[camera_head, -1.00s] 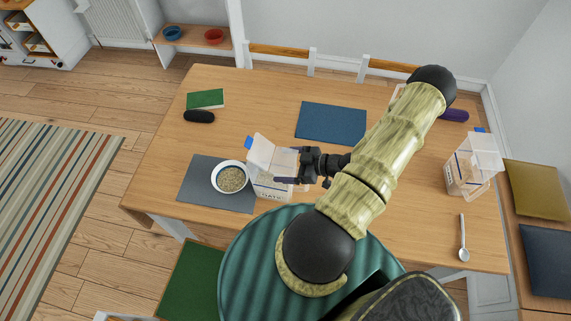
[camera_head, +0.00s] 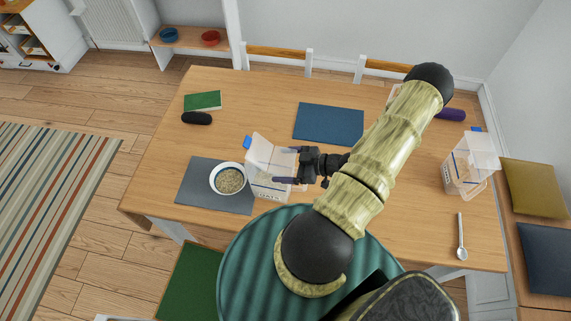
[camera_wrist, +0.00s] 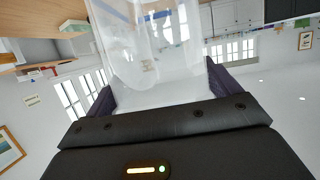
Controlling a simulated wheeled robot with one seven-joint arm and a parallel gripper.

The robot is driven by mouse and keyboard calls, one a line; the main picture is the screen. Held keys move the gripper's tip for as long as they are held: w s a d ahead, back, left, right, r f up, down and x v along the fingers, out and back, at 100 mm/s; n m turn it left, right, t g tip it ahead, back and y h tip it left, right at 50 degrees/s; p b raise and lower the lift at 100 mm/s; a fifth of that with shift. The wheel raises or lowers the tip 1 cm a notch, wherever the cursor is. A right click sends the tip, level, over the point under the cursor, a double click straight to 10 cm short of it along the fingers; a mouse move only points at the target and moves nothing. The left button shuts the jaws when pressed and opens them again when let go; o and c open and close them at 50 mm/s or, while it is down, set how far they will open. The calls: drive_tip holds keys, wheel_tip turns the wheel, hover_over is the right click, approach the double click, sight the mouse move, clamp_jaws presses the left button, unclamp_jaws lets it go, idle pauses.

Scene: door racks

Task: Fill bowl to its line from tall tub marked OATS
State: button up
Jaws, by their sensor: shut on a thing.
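In the wrist view the clear tub (camera_wrist: 150,60) sits between my fingers and looks tilted. Whether it touches the table, and where the bowl's line lies, I cannot tell.
A second clear tub (camera_head: 467,172) and a white spoon (camera_head: 461,238) are at the right of the table. The grey mat (camera_head: 200,200) lies under the bowl. A blue mat (camera_head: 328,122), a green book (camera_head: 203,100) and a dark object (camera_head: 197,118) lie farther back.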

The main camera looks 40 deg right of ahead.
sight(285, 161)
wheel_tip(285, 161, up, 4)
drive_tip(key=shift+p, duration=1)
drive_tip(key=shift+f, duration=0.1)
